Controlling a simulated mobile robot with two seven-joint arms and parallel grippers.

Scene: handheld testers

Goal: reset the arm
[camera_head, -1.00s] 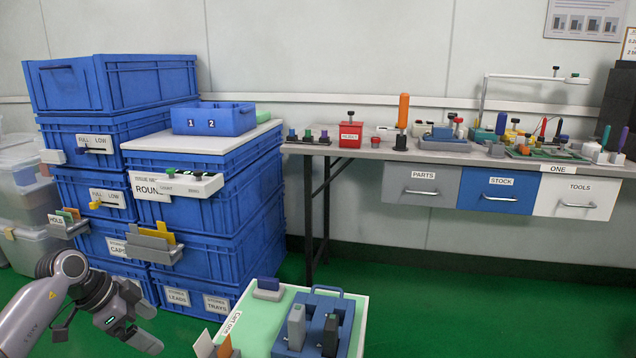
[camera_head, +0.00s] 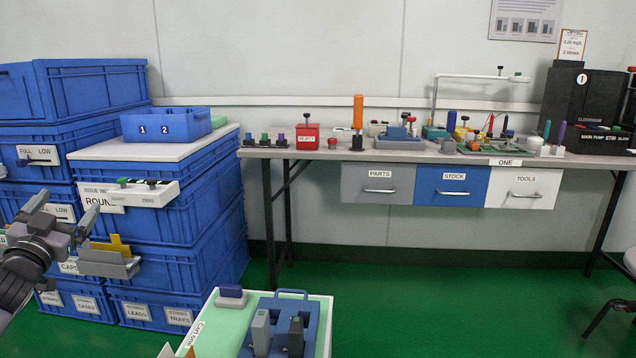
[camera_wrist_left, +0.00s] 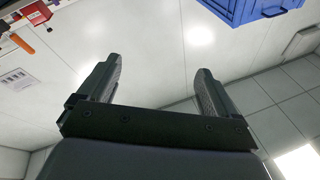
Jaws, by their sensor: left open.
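My left gripper (camera_head: 62,207) is at the left of the head view, raised in front of the stacked blue crates (camera_head: 165,215). Its fingers point up and to the right. In the left wrist view my left gripper (camera_wrist_left: 153,85) has its two fingers wide apart with nothing between them. Behind the fingers that view shows the pale wall and ceiling, with a blue crate (camera_wrist_left: 250,8) at the top. My right gripper is in neither view.
A green-topped cart (camera_head: 215,330) with a blue holder (camera_head: 278,312) and two handheld testers stands low in front. A long bench (camera_head: 430,152) with drawers and tools runs along the wall. A stool (camera_head: 620,290) is at the right edge. Green floor between is clear.

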